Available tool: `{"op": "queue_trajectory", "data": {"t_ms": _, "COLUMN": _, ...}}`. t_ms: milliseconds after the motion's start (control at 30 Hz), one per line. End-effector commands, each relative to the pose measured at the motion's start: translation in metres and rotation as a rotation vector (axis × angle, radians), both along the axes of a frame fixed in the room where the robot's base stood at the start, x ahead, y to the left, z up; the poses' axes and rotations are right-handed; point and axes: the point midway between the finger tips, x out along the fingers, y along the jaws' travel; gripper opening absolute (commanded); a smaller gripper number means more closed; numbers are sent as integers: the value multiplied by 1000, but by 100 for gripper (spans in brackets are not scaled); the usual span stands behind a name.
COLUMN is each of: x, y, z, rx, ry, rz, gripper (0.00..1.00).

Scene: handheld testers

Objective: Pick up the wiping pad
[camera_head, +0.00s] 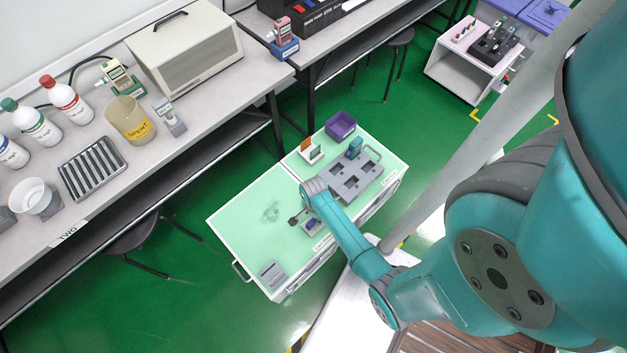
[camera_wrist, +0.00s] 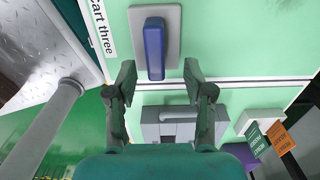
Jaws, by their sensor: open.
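The wiping pad appears to be the flat grey plate (camera_wrist: 172,22) with a raised blue handle (camera_wrist: 154,48), at the top middle of the wrist view. In the head view it shows small (camera_head: 312,225) near the front edge of the light green cart top (camera_head: 244,220), partly hidden by my gripper. My gripper (camera_wrist: 158,72) is open and empty, with one finger on each side of the handle's lower end in the wrist view. It also shows in the head view (camera_head: 296,218), over the cart beside the pad. The remaining height above the pad is hard to judge.
A grey tray with recesses (camera_head: 345,188), a purple bin (camera_head: 340,126) and a small card holder (camera_head: 310,152) stand on the cart's right part. A grey device (camera_head: 272,274) lies near the left front corner. The cart's left middle is mostly clear. Benches stand behind.

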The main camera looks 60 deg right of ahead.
Motion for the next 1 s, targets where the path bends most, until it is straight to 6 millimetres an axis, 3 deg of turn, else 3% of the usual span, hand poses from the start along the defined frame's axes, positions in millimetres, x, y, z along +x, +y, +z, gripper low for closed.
{"op": "queue_trajectory", "data": {"t_ms": 300, "x": -3, "y": 6, "z": -39, "rx": 0, "ry": 0, "rz": 1, "gripper": 52}}
{"op": "queue_trajectory", "data": {"t_ms": 633, "x": -4, "y": 6, "z": -44, "rx": 0, "ry": -1, "rz": 1, "gripper": 52}}
{"op": "queue_trajectory", "data": {"t_ms": 833, "x": -4, "y": 6, "z": -44, "rx": 0, "ry": 0, "rz": 1, "gripper": 5}}
{"op": "queue_trajectory", "data": {"t_ms": 867, "x": -4, "y": 6, "z": -44, "rx": 0, "ry": 0, "rz": 1, "gripper": 0}}
{"op": "queue_trajectory", "data": {"t_ms": 1000, "x": -4, "y": 6, "z": -44, "rx": 0, "ry": 0, "rz": 1, "gripper": 0}}
